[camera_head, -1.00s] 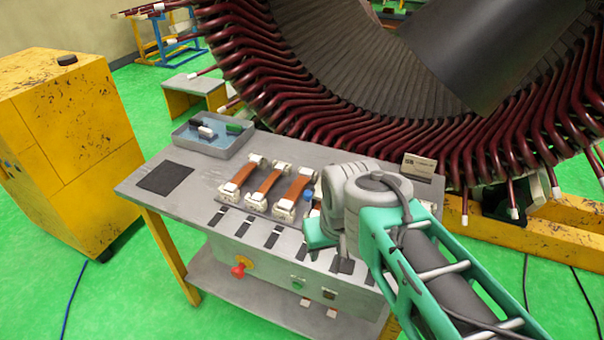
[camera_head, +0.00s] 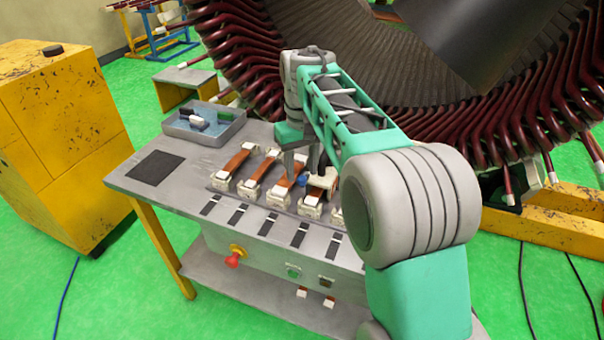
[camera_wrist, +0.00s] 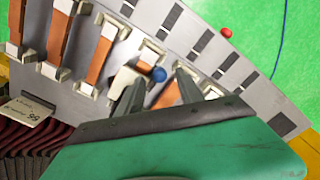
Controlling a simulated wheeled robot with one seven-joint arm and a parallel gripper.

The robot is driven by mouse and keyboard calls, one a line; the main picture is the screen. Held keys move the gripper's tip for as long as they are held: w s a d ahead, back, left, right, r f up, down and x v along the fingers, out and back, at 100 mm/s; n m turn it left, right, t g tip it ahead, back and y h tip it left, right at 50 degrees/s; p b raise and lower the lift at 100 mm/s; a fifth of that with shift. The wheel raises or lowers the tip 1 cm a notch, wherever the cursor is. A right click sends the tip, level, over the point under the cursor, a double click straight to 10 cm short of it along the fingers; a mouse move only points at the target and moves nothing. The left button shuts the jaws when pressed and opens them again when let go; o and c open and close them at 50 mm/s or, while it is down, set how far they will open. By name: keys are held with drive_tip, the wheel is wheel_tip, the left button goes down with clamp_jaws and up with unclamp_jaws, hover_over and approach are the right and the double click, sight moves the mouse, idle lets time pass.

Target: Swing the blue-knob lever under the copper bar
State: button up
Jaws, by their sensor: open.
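The blue knob (camera_head: 302,181) sits among the copper bars on the grey bench; it also shows in the wrist view (camera_wrist: 159,74). A cream lever-like piece (camera_wrist: 125,78) lies beside the knob, partly behind a finger; its full shape is hidden. A copper bar (camera_wrist: 168,94) shows between my fingers, held in cream end clamps. My gripper (camera_wrist: 158,86) is open, pointing down, with one finger on each side of the knob in the wrist view. In the head view my gripper (camera_head: 301,163) is above the bars. I cannot tell whether the fingers touch anything.
More copper bars (camera_head: 235,160) in cream clamps stand to the left. A grey tray (camera_head: 204,124) with small parts is at the bench's back left, near a dark pad (camera_head: 154,171). A red knob (camera_head: 233,258) is on the front. The large stator (camera_head: 240,65) rises close behind.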

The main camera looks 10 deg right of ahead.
wheel_tip(320, 180, down, 2)
clamp_jaws()
idle(0.6)
